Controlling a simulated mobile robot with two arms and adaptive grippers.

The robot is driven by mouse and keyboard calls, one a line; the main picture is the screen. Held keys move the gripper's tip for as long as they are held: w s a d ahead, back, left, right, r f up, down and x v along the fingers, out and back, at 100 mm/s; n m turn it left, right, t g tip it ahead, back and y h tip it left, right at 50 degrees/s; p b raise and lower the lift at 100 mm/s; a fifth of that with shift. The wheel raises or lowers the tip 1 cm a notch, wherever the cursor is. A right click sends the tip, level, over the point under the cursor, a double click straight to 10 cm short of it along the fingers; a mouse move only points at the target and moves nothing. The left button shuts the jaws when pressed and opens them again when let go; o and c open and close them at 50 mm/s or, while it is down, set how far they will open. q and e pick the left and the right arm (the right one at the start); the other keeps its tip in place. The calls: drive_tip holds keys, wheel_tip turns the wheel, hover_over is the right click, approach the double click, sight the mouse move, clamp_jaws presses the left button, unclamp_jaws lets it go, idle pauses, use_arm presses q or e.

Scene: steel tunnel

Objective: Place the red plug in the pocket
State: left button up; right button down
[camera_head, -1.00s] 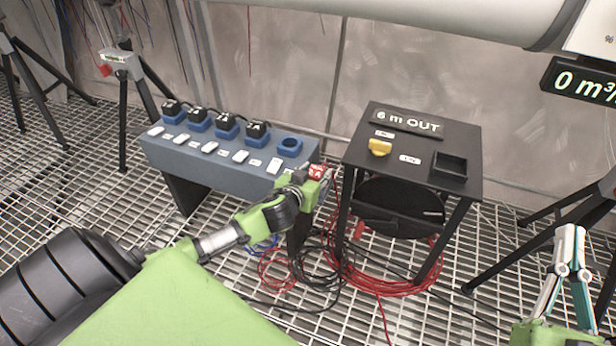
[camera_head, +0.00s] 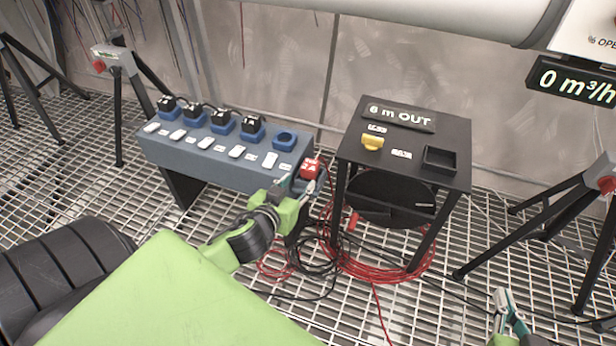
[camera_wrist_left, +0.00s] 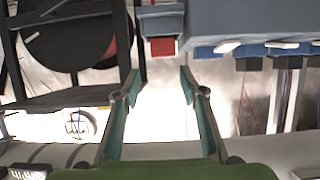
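The red plug (camera_head: 309,168) with a white label sits at the right end of the blue-grey socket bench. In the left wrist view, the red plug (camera_wrist_left: 163,47) shows beyond my fingertips, against a small grey-blue block. My left gripper (camera_head: 298,190) is open just in front of the plug. Its fingers (camera_wrist_left: 158,86) are spread with nothing between them. The pocket (camera_head: 440,158) is a black open-topped box on the black table marked "6 m OUT"; it looks empty. My right gripper (camera_head: 508,305) is low at the right, away from the plug; its opening is unclear.
The bench (camera_head: 205,165) carries several black plugs in blue sockets, one empty round blue socket (camera_head: 285,140) and white switches. A yellow knob (camera_head: 372,142) stands on the table. Coiled red cable (camera_head: 380,268) lies on the grating below. A tripod (camera_head: 560,215) stands at the right.

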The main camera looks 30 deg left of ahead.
use_arm(q)
drive_tip(key=s+d+r+m+h, duration=0.2)
drive_tip(key=s+d+r+h, duration=0.1)
drive_tip(key=d, duration=0.6)
drive_tip(key=s+d+r+m+h, duration=0.2)
drive_tip(key=s+d+r+m, duration=0.1)
drive_tip(key=d, duration=0.7)
drive_tip(key=shift+s+d+r+h, duration=0.2)
drive_tip(key=shift+r+h, duration=0.2)
drive_tip(key=shift+r, duration=0.35)
drive_tip(key=shift+s, duration=0.1)
